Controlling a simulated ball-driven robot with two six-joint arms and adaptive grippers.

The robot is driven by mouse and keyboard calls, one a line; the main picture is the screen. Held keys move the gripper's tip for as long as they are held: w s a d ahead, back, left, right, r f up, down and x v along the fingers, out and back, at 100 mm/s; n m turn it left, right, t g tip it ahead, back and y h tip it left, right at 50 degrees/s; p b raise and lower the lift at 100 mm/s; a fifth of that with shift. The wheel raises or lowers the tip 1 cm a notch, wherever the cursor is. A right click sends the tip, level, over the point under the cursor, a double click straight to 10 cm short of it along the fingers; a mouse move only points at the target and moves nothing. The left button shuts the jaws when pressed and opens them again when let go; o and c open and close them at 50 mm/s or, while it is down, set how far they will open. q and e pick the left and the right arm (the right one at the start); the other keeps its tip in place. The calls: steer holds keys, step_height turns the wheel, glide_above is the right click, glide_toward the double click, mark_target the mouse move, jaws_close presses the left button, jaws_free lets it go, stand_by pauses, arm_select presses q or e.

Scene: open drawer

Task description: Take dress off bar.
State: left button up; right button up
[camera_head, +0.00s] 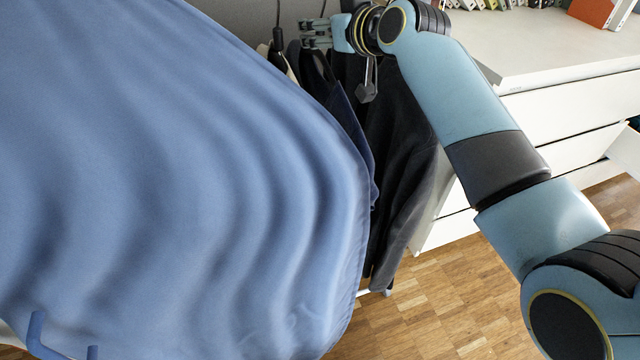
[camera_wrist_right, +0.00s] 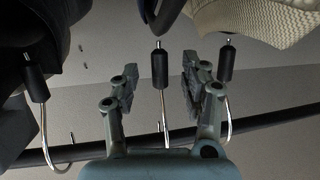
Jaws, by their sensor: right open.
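A large blue dress (camera_head: 200,190) fills the left of the head view, very close to the camera. Its hanger and upper end are out of the picture. My right gripper (camera_head: 318,34) is at the top middle, above the dark clothes. In the right wrist view, my right gripper (camera_wrist_right: 160,75) is open. A metal hanger hook with a black sleeve (camera_wrist_right: 160,68) shows between its fingers, and I cannot tell whether they touch it. The bar (camera_wrist_right: 85,151) crosses behind the gripper. My left gripper cannot be made out.
Dark garments (camera_head: 393,150) hang beside the dress. Cream knitwear (camera_wrist_right: 255,20) and other hanger hooks (camera_wrist_right: 228,62) crowd the gripper. A white dresser (camera_head: 550,50) with drawers stands at right. Thin blue prongs (camera_head: 36,330) at lower left are unclear. Parquet floor (camera_head: 440,300) shows below.

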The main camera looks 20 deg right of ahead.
steer(key=shift+c, duration=0.3)
jaws_close()
